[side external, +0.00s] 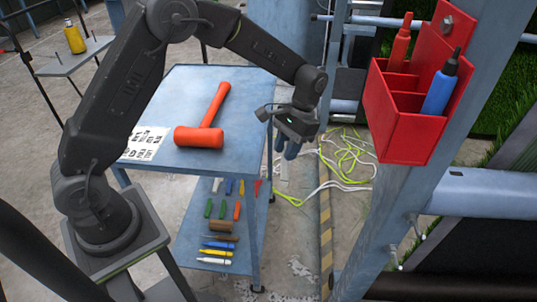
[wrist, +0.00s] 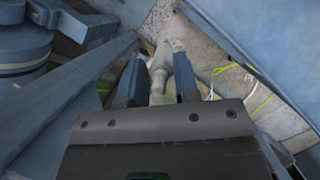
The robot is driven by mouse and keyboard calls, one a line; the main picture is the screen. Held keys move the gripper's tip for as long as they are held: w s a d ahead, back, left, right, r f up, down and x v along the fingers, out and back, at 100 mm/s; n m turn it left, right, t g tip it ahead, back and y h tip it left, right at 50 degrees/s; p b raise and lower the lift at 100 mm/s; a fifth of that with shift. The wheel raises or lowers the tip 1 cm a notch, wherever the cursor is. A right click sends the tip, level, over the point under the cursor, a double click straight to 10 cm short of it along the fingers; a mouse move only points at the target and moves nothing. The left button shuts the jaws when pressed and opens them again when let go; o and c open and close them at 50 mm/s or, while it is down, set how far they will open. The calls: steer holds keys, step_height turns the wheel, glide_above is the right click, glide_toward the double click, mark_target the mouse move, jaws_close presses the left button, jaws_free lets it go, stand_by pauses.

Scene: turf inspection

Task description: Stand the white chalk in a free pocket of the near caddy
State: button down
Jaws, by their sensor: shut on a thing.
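My gripper (side external: 286,149) hangs fingers down between the blue cart and the red caddy, left of and below the caddy. In the wrist view my gripper (wrist: 160,72) has its two dark blue fingers closed on the sides of a pale, bottle-shaped piece, the white chalk (wrist: 160,88). The chalk is mostly hidden by the fingers in the side view. The red caddy (side external: 402,140) is fixed to a blue-grey post. It holds a red marker (side external: 400,45) at the back left and a blue marker (side external: 440,88) at the right. A pocket between them looks empty.
The blue cart (side external: 180,88) carries an orange mallet (side external: 205,125) and a printed sheet (side external: 148,143). Its lower shelf holds several coloured sticks. Yellow-green cord (side external: 345,155) lies on the floor. The post (side external: 400,200) stands close to the right; open space lies between it and the cart.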

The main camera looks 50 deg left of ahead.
steer(key=shift+r, duration=0.1)
step_height(320, 180, up, 23)
steer(key=s+a+m+t+y, duration=0.2)
steer(key=s+a+m+t, duration=0.1)
steer(key=a+m, duration=1)
steer(key=s+a+m+t+y, duration=0.25)
steer(key=a+m, duration=0.65)
steer(key=a, duration=0.7)
step_height(320, 180, down, 5)
steer(key=shift+w+a+f, duration=0.1)
steer(key=shift+w+f, duration=0.05)
steer(key=shift+f, duration=0.05)
